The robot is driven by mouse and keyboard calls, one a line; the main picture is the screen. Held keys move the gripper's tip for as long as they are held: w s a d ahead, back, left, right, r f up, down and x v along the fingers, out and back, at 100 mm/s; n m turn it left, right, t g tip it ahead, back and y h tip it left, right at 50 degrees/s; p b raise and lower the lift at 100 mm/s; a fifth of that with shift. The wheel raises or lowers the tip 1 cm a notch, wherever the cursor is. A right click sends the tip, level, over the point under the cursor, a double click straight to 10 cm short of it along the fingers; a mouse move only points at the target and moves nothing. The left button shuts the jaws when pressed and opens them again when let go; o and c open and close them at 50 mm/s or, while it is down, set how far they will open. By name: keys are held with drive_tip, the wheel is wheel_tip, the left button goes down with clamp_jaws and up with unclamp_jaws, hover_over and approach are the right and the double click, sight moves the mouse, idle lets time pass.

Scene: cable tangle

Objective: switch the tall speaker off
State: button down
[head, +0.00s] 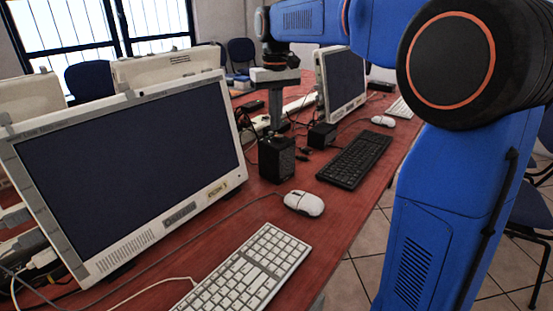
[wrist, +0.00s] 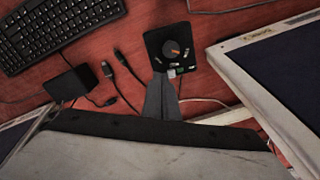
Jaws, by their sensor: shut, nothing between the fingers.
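The tall speaker (head: 277,160) is a black upright box on the red table, right of the near monitor, in the head view. In the wrist view the black box (wrist: 153,42) below my gripper looks like this speaker, with a round knob (wrist: 172,48) that has an orange mark, and small pale fittings or plugs at its lower edge. My gripper (wrist: 160,78) is shut and empty, pointing at the edge of that box nearest me. In the head view my gripper (head: 275,122) hangs just behind the speaker, its tips partly hidden. I cannot tell whether it touches.
A smaller black box (head: 322,135) stands behind and to the right; it also shows in the wrist view (wrist: 70,84). Loose cables (wrist: 122,88) lie between them. The near monitor (head: 130,165), far monitor (head: 342,80), black keyboard (head: 355,160) and white mouse (head: 304,203) surround the spot.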

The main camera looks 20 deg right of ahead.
sight(265, 138)
drive_tip(key=shift+s+a, duration=0.35)
drive_tip(key=shift+a, duration=0.25)
drive_tip(key=shift+s+a, duration=0.3)
drive_tip(key=shift+a, duration=0.35)
drive_tip(key=shift+s+a, duration=0.35)
drive_tip(key=shift+a, duration=0.25)
idle(1.1)
wheel_tip(265, 138, up, 6)
drive_tip(key=shift+d, duration=0.2)
idle(1.1)
